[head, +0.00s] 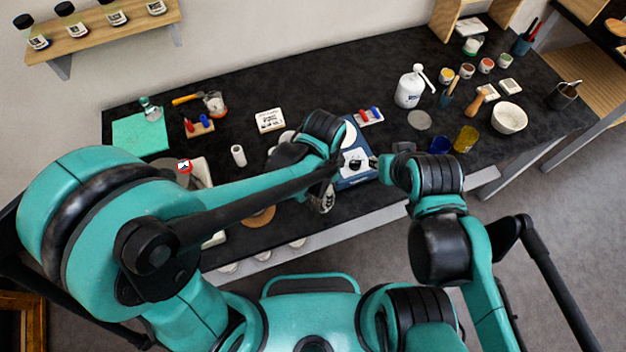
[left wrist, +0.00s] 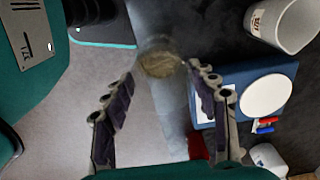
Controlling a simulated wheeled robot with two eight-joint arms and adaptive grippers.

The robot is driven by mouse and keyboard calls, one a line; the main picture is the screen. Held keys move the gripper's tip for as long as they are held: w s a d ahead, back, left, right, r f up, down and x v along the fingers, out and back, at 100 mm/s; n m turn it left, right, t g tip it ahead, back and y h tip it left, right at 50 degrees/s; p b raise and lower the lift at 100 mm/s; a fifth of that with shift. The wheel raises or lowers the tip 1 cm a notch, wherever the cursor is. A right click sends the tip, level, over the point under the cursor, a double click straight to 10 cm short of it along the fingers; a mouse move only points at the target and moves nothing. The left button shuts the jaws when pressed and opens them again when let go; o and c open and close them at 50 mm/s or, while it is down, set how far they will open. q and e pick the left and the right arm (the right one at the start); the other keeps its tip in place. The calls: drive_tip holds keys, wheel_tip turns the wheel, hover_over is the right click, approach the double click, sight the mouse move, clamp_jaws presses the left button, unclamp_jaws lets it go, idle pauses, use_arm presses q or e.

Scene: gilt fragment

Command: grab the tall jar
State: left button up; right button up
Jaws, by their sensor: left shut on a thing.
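In the left wrist view, a see-through glass jar (left wrist: 160,62) with a brownish-yellow round end shows between the fingers of my left gripper (left wrist: 158,108). Its clear body is faint, so its outline is hard to make out. The fingers stand apart, one on each side, closed on it. In the head view my left gripper (head: 322,198) is over the table's front edge, left of a blue device. The jar cannot be made out there. My right gripper (head: 380,163) is at the right side of the blue device; its fingers are too small and covered to read.
The blue device (head: 354,178) with a round white plate sits close to both grippers. The dark table (head: 330,100) also holds a white pump bottle (head: 409,88), a white bowl (head: 509,118), a blue cup (head: 440,145) and a yellow cup (head: 466,139). Clear room lies at the table's back middle.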

use_arm(q)
drive_tip(key=s+d+r, duration=0.3)
drive_tip(key=s, duration=0.1)
drive_tip(key=shift+d+p, duration=0.2)
drive_tip(key=shift+p, duration=0.2)
drive_tip(key=shift+r, duration=0.15)
